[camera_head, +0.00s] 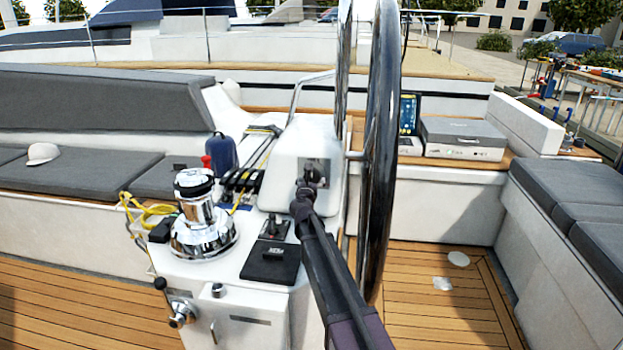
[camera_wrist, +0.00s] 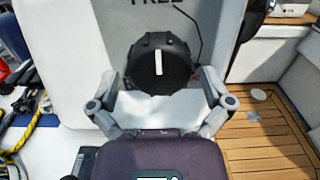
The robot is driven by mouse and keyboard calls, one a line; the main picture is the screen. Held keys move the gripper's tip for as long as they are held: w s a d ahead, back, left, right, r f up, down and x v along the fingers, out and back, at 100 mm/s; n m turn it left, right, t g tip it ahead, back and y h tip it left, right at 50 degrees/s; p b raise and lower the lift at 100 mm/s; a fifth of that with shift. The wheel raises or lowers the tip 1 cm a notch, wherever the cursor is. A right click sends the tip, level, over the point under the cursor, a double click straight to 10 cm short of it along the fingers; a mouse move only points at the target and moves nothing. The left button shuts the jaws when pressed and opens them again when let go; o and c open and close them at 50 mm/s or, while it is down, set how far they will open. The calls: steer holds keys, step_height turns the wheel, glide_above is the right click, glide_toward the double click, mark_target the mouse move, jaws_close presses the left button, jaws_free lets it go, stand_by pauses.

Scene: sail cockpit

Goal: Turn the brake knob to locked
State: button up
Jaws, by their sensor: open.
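The brake knob (camera_wrist: 160,64) is a round black knob with a ribbed rim on a grey plate. Its white pointer line stands upright, toward the partly cut-off word "FREE" at the top of the wrist view. My gripper (camera_wrist: 160,92) is open, with one finger to the lower left and one to the lower right of the knob. Whether the fingers touch it I cannot tell. In the head view my gripper (camera_head: 308,188) is at the plate on the white pedestal (camera_head: 283,165), and my arm hides most of the knob.
The large steering wheel (camera_head: 381,150) stands close to the right of my arm.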

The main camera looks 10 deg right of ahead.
steer(key=shift+x, duration=0.9)
steer(key=shift+c, duration=0.2)
steer(key=c, duration=0.9)
